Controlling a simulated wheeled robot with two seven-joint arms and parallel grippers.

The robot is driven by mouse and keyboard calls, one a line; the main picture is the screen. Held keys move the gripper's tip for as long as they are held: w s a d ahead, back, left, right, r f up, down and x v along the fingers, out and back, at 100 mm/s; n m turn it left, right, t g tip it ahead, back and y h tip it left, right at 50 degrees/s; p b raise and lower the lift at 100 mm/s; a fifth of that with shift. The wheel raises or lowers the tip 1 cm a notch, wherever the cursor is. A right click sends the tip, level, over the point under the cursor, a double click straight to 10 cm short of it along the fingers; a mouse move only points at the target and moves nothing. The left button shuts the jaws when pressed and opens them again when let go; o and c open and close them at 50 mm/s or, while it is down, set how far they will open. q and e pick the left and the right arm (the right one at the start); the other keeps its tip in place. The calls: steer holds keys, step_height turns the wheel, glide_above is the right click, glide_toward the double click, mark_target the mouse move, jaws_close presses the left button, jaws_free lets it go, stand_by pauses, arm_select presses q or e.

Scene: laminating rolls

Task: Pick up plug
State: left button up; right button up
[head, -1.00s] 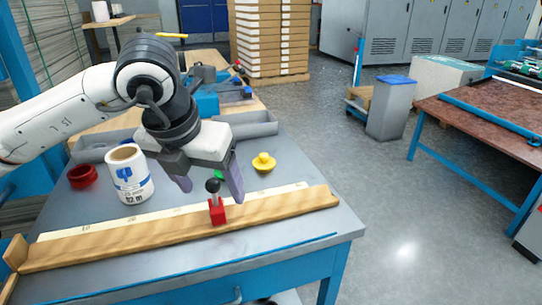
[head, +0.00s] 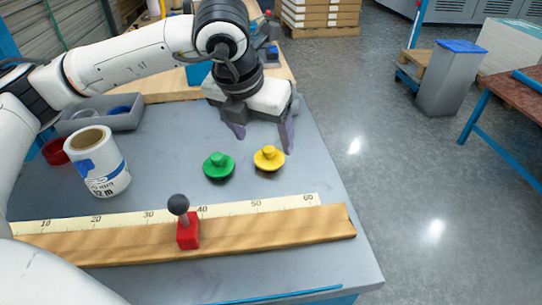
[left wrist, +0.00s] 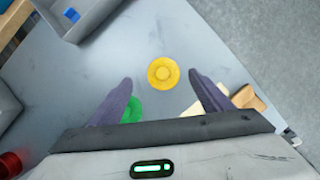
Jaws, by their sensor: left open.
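A yellow plug (head: 269,158) with a round knob stands on the grey table top (head: 300,185), to the right of a green plug (head: 219,166). In the left wrist view the yellow plug (left wrist: 164,73) lies ahead of the fingers, near the middle between them. The green plug (left wrist: 133,110) is partly hidden behind one finger there. My left gripper (head: 264,140) is open and empty, above and just behind the plugs in the head view. It also shows in the left wrist view (left wrist: 160,82). My right gripper is not in view.
A wooden ruler rail (head: 120,243) with a red stop (head: 188,232) and black knob crosses the front. A white roll (head: 97,165), a red ring (head: 55,151) and a grey tray (head: 120,112) stand at left. The table ends at the right.

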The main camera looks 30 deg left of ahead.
mark_target(269, 149)
arm_select(q)
steer(key=shift+x, duration=2.75)
steer(key=shift+d, duration=0.2)
steer(key=c, duration=1.1)
